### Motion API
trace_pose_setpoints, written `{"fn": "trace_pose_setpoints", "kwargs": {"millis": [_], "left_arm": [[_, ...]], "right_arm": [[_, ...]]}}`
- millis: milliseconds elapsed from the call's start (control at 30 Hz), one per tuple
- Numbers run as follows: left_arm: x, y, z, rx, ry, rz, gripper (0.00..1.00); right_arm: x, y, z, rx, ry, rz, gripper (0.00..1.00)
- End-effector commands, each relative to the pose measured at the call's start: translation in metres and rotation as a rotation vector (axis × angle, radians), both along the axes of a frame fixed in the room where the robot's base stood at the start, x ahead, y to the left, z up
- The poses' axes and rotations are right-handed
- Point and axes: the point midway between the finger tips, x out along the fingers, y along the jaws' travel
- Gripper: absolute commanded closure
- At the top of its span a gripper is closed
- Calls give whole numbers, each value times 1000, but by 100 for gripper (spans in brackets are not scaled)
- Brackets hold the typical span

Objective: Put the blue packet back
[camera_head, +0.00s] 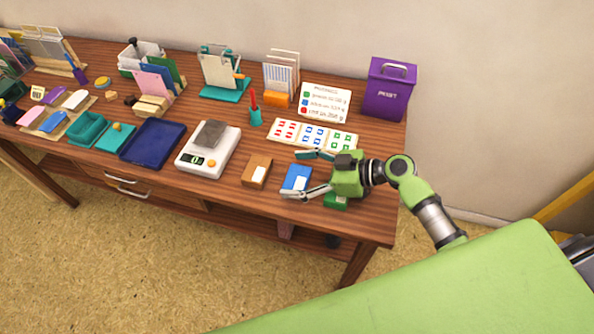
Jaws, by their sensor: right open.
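The blue packet (297,177) with a white label lies on the wooden table near its front edge, right of the brown packet (257,170). My right gripper (291,174) is open, its fingers pointing left. In the picture one finger lies behind the blue packet and the other at its front edge. I cannot tell whether either touches it. A green packet (336,201) shows partly under the right gripper. My left gripper is not in view.
A kitchen scale (196,160) with a grey block on it stands left of the packets. A dark blue tray (153,142) lies further left. Behind the packets are a stamp sheet (313,135), a price sign (325,102) and a purple post box (390,92).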

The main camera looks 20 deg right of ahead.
Motion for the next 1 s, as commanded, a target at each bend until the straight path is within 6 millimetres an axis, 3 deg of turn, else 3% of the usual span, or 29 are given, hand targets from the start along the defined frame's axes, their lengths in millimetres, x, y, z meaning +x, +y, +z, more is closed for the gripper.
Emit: {"fn": "trace_pose_setpoints", "kwargs": {"millis": [33, 300, 500, 1000], "left_arm": [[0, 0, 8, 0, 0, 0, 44], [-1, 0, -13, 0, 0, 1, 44], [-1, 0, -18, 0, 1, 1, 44], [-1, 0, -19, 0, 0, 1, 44]], "right_arm": [[-2, -4, 7, -1, 0, -1, 23], [-37, -56, 27, -4, -1, -1, 23], [-54, -82, 42, -2, -1, 0, 23], [-61, -92, 50, 0, -4, 0, 23]]}}
